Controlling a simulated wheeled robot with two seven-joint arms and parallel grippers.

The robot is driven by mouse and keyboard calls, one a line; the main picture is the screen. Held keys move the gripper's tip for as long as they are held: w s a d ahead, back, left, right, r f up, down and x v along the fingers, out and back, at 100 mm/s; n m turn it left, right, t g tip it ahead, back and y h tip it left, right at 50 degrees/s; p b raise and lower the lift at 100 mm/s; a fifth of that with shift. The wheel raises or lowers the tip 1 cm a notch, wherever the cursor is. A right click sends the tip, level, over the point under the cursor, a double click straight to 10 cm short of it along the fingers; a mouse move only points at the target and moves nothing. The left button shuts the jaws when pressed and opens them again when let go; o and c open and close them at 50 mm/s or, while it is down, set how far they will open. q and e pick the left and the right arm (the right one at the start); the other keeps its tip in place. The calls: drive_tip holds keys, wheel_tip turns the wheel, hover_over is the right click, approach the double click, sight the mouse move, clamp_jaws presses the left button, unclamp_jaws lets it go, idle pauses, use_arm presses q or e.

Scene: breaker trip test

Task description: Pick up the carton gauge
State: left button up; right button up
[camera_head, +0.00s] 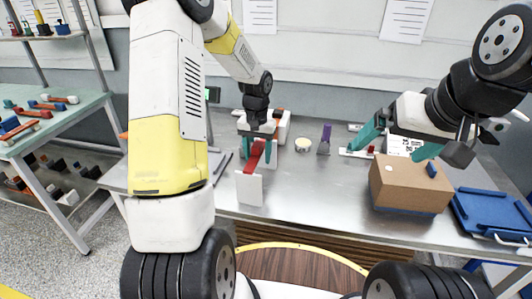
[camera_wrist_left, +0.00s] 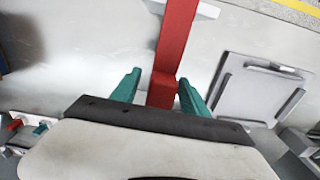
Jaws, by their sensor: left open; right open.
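What looks like the carton gauge, a red bar (camera_head: 254,157) with white end plates, stands on the grey bench; its near white plate (camera_head: 249,189) faces me. My left gripper (camera_head: 258,146) is over the bar, pointing down. In the left wrist view the red bar (camera_wrist_left: 176,38) runs between the open teal fingers of my left gripper (camera_wrist_left: 160,93), with a gap on each side. My right gripper (camera_head: 400,143) is open and empty, with its teal fingers wide apart behind and above a cardboard box (camera_head: 408,188).
A blue tray (camera_head: 490,214) lies right of the box. A small round cup (camera_head: 303,145) and a purple-topped piece (camera_head: 325,138) stand right of the gauge. A side table (camera_head: 60,122) with coloured parts is at the left. The bench front between gauge and box is clear.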

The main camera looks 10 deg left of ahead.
use_arm(q)
clamp_jaws()
idle(0.4)
